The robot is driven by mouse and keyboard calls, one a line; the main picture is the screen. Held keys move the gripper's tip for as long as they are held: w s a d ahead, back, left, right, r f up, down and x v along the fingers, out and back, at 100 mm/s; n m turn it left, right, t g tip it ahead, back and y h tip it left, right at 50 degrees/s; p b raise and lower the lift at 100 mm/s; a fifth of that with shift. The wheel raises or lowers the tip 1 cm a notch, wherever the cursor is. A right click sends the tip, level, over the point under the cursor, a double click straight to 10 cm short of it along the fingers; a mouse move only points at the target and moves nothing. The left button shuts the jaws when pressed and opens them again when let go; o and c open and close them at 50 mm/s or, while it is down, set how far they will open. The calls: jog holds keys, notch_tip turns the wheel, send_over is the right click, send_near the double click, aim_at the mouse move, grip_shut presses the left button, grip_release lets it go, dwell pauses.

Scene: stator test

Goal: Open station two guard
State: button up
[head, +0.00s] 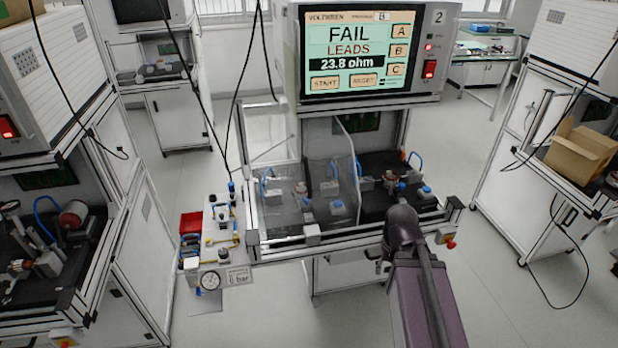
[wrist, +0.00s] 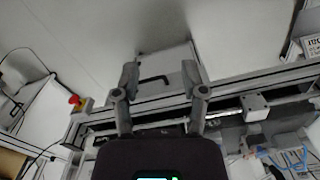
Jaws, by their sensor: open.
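Station two (head: 430,92), marked 2, stands in the middle of the head view. Its clear guard (head: 335,172) covers the left part of the bay, and blue-capped fixtures show through it. The right part of the bay looks uncovered. A light grey block (head: 313,233), perhaps the guard's handle, sits at the front lower edge; a similar block (wrist: 256,106) shows right of my gripper in the wrist view. My gripper (wrist: 160,74) is open and empty, its fingers over the station's front rail and lower cabinet. In the head view my gripper (head: 383,266) is partly hidden by my arm.
The tester screen (head: 350,50) reads FAIL, LEADS, 23.8 ohm. A red stop button (head: 450,245) is at the front right corner, also in the wrist view (wrist: 74,101). A panel with a gauge (head: 209,280) stands left. Black cables hang at upper left.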

jog(key=n+t+y+p, duration=0.3)
jog(key=n+p, duration=0.2)
jog(key=p, duration=1.6)
send_near(308, 177)
jog(key=v, duration=0.3)
jog(key=shift+s+d+t, duration=0.15)
jog(key=shift+t, duration=0.15)
jog(key=shift+f+b, duration=0.25)
jog(key=shift+b, duration=0.05)
jog(key=b+x, duration=1.2)
jog(key=x, duration=0.1)
jog(key=shift+a+f, duration=0.2)
